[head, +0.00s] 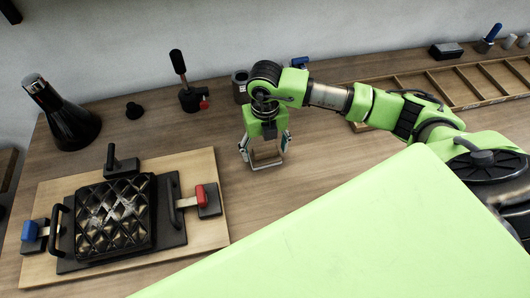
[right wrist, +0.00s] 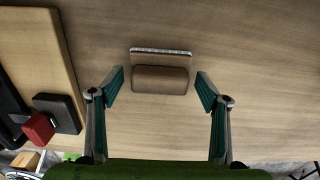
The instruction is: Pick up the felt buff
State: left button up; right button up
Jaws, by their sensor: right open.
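The felt buff is a small brown block (right wrist: 160,80) with a pale strip along its far edge in the right wrist view. It lies on the wooden table. In the head view, the buff (head: 266,158) is partly hidden between the fingers of my right gripper (head: 264,152). My right gripper (right wrist: 160,84) is open, with one finger on each side of the buff and a visible gap to each in the right wrist view. It points down at the table. My left gripper is not in view.
A wooden board (head: 215,235) at the left bears a quilted dark pad with red and blue clamps. A black flask (head: 68,120), a small black stand (head: 190,98) and a grey cup (head: 240,86) stand behind. A divided wooden tray (head: 450,85) is at the right.

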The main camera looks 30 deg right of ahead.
aim_at(264, 148)
jog(key=c, duration=1.2)
jog(key=shift+w+r, duration=0.1)
jog(key=shift+r, duration=0.45)
notch_tip(264, 148, up, 2)
jog(key=shift+r+b, duration=0.1)
jog(key=shift+b, duration=0.4)
jog(key=a+r+b, duration=0.4)
jog(key=a+r, duration=0.5)
jog(key=a, duration=0.5)
jog(key=shift+r, duration=0.4)
